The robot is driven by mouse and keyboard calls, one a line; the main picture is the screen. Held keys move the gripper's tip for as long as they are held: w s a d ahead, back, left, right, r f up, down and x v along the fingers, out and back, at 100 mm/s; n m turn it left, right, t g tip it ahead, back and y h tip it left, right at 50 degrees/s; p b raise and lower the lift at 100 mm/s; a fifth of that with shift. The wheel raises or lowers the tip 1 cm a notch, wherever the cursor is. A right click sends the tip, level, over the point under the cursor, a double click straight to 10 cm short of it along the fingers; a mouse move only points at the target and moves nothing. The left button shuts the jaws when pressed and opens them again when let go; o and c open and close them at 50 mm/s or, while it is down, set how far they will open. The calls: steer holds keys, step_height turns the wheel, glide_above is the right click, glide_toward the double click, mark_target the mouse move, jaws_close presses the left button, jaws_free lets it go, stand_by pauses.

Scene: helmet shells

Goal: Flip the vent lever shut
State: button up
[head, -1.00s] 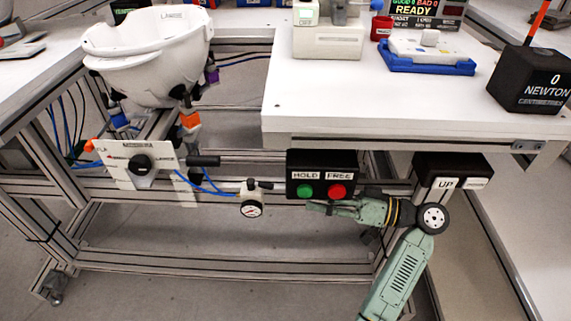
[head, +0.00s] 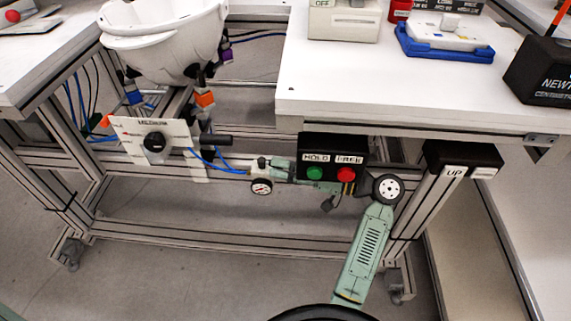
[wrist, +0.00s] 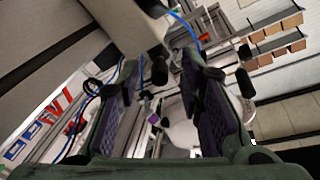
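A small light valve body with a round pressure gauge (head: 261,187) hangs under the bench, left of the HOLD/FREE button box. I cannot tell the vent lever apart with certainty. A short dark part (wrist: 160,70) shows between my finger ends in the wrist view, below a pale block (wrist: 125,20). Contact with the fitting cannot be told.
A white panel with a black knob (head: 155,143) and a black handle (head: 217,140) lie left. Blue hoses (head: 215,163) run to the gauge. The white bench top (head: 400,95) overhangs above.

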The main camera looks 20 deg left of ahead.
mark_target(264, 163)
jaws_close()
stand_by(0.4)
steer(key=shift+s+t, duration=0.2)
steer(key=shift+t, duration=0.1)
steer(key=m+t, duration=0.1)
steer(key=s+m+t, duration=0.1)
steer(key=t, duration=0.1)
steer(key=m+t, duration=0.1)
steer(key=t, duration=0.1)
steer(key=shift+s+a+f+m+h+b, duration=0.1)
steer(key=shift+s+m+h+b, duration=0.2)
steer(key=shift+s, duration=0.05)
steer(key=shift+s+a+m+t+h+b, duration=0.15)
steer(key=shift+s+m+t+h, duration=0.2)
steer(key=shift+m+t, duration=0.4)
steer(key=shift+s+a+m+t+h+b, duration=0.15)
steer(key=shift+m+t+h, duration=0.3)
steer(key=shift+t, duration=0.55)
steer(key=shift+s+a+m+t+h+b, duration=0.1)
steer(key=shift+s+m+t+h+b, duration=0.2)
steer(key=shift+m+t, duration=0.45)
steer(key=shift+t, duration=0.4)
jaws_free()
